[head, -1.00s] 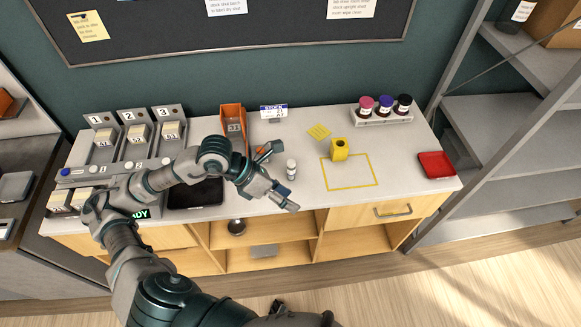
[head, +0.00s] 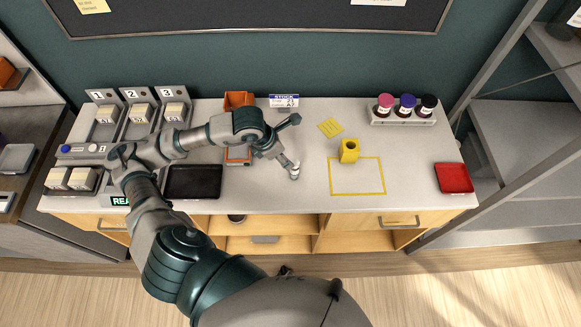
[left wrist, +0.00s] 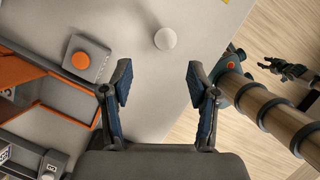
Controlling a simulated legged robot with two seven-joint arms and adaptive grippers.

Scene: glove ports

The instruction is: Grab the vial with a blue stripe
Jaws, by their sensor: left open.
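A small white vial (head: 294,172) stands on the grey-white counter, right of the black tray. No blue stripe can be made out on it at this size. My left gripper (head: 289,146) is open, with its fingers just behind and above the vial in the head view. In the left wrist view the open fingers (left wrist: 158,75) have nothing between them. The vial's round white top (left wrist: 165,38) shows beyond the fingertips, roughly centred on the gap. A dark jointed part (left wrist: 289,70) at the right of that view may be my right gripper; its state is unclear.
Several dark vials with pink, blue and black caps stand in a white rack (head: 402,121). A yellow holder (head: 349,150) stands by a yellow-outlined area (head: 357,190). A red tray (head: 452,178) lies right. An orange bin (head: 238,99) and black tray (head: 193,182) are left.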

